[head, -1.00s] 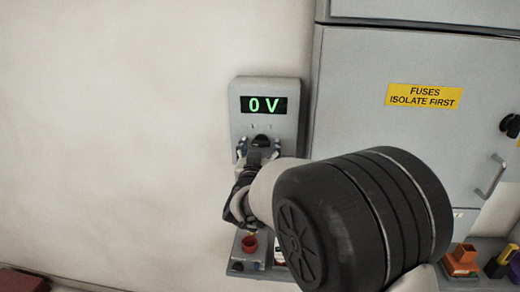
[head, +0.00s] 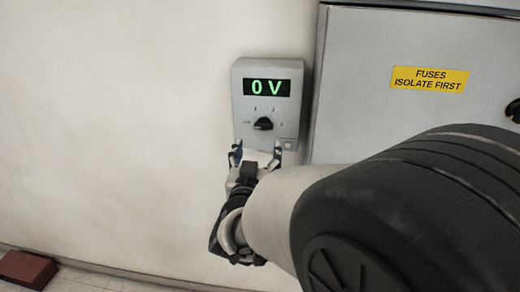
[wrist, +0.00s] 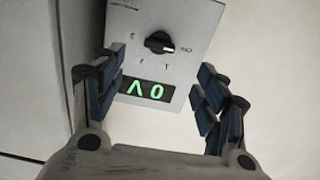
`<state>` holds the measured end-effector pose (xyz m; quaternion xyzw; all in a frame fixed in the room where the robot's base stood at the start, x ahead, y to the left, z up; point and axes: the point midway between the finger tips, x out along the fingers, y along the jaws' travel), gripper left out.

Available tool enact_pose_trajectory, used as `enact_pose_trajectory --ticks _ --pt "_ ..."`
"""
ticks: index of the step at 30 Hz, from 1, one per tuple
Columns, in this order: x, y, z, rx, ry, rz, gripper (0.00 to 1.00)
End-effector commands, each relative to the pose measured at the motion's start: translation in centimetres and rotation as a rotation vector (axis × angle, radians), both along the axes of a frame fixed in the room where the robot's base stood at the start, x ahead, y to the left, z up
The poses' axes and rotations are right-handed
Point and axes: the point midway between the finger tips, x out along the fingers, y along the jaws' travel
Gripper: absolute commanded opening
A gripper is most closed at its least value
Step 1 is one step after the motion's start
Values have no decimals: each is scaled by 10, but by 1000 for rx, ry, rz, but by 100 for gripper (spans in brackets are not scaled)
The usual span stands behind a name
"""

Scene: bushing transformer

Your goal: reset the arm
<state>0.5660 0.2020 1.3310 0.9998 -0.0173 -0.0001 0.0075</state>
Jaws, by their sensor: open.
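My gripper (head: 257,156) is open and empty, just below the black rotary knob (head: 263,124) of a grey wall box. The box (head: 240,105) has a display (head: 267,88) reading 0 V in green. In the wrist view, my gripper (wrist: 160,92) has its blue-padded fingers spread wide, with the knob (wrist: 159,42) and the display (wrist: 147,91) seen upside down between and beyond them. The fingers are apart from the knob. My arm fills the lower right of the head view.
A grey cabinet (head: 360,120) with a yellow label reading "FUSES ISOLATE FIRST" (head: 430,79) stands right of the box. A dark red block (head: 26,268) lies at the floor's lower left. The wall (head: 120,140) to the left is clear.

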Motion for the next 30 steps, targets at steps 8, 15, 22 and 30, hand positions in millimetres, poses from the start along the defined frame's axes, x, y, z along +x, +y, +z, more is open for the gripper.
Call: enact_pose_trajectory --ticks 8,15,22,30 --pt "-7 0 0 -1 -1 1 67" --pt "-7 -3 1 12 16 13 67" --pt "-25 -25 2 90 206 155 67" --pt "-120 -83 -32 92 586 263 67"
